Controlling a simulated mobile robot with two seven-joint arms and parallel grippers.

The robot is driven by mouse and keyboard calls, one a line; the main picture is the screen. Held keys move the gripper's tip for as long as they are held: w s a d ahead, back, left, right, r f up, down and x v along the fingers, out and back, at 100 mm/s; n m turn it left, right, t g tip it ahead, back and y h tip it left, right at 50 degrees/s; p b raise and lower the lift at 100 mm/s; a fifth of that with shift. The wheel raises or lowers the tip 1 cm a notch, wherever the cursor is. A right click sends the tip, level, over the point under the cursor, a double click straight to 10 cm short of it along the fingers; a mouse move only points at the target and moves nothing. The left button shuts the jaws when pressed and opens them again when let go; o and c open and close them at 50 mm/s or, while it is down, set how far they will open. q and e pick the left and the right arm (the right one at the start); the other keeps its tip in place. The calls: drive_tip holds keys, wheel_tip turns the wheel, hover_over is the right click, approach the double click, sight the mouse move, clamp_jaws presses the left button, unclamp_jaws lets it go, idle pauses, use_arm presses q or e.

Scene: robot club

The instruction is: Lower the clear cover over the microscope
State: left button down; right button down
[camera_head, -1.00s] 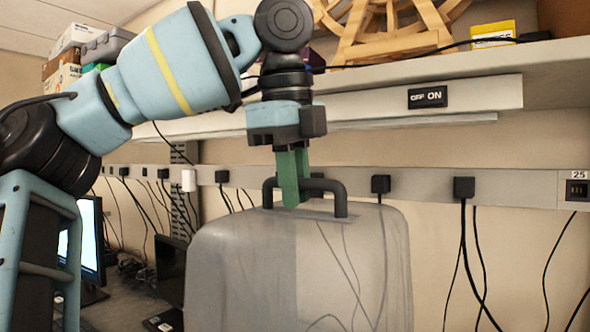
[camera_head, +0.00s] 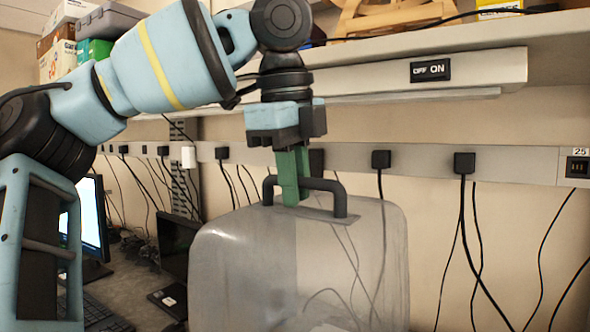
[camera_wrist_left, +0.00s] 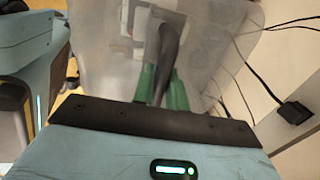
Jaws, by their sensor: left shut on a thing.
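The clear cover (camera_head: 240,262) is a see-through rounded box with a dark handle (camera_head: 341,198) on top. My left gripper (camera_head: 291,198), with green fingers, is shut on that handle and holds the cover upright in front of the wall. In the left wrist view the green fingers (camera_wrist_left: 161,88) sit on both sides of the dark handle, with the hazy cover (camera_wrist_left: 100,50) beyond. The cover's lower edge is out of the head view. I cannot make out the microscope in either view. My right gripper is not in view.
A shelf (camera_head: 560,50) with a lamp bar (camera_head: 400,85) runs above the cover. A power strip (camera_head: 520,160) with hanging cables lies behind it.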

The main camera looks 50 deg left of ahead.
sight(293, 213)
use_arm(q)
drive_tip(key=shift+f, duration=2.9)
wheel_tip(293, 213, down, 8)
drive_tip(key=shift+s, duration=0.1)
drive_tip(key=shift+d+f, duration=0.1)
drive_tip(key=shift+f, duration=2.95)
